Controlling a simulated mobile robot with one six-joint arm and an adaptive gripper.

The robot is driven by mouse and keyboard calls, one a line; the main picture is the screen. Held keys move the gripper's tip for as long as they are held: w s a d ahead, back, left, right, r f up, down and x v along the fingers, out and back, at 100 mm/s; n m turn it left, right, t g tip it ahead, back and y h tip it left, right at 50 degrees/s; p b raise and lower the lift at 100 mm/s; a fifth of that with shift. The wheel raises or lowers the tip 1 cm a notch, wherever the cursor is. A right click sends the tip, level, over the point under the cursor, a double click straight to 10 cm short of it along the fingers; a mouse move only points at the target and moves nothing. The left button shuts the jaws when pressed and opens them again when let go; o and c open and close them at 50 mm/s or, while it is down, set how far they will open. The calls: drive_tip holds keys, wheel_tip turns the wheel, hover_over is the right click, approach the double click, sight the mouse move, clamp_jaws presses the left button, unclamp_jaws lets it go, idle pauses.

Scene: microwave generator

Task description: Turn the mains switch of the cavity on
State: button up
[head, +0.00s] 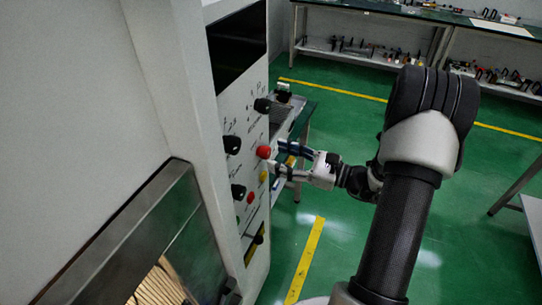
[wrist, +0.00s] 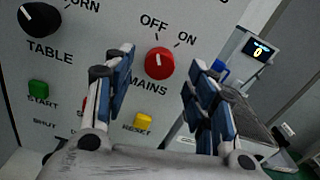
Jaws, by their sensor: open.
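The mains switch is a round red knob (wrist: 159,63) on the grey panel, with OFF printed above it to the left and ON to the right. Its pale pointer mark leans toward OFF. It also shows as a red knob (head: 264,152) on the cabinet front in the head view. My gripper (wrist: 160,78) is open and faces the panel; in the wrist view the knob appears between its two blue-padded fingers. In the head view my gripper (head: 277,157) is close to the knob from the right; I cannot tell whether it touches.
Near the knob are a black TABLE knob (wrist: 40,20), a green START button (wrist: 38,92) and a yellow RESET button (wrist: 143,122). The cabinet (head: 100,100) fills the left of the head view. Green floor (head: 340,230) is open around my arm. Workbenches (head: 380,55) stand behind.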

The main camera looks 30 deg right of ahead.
sight(269, 153)
drive_tip(key=shift+x, duration=1.75)
drive_tip(key=shift+c, duration=0.5)
drive_tip(key=c, duration=1)
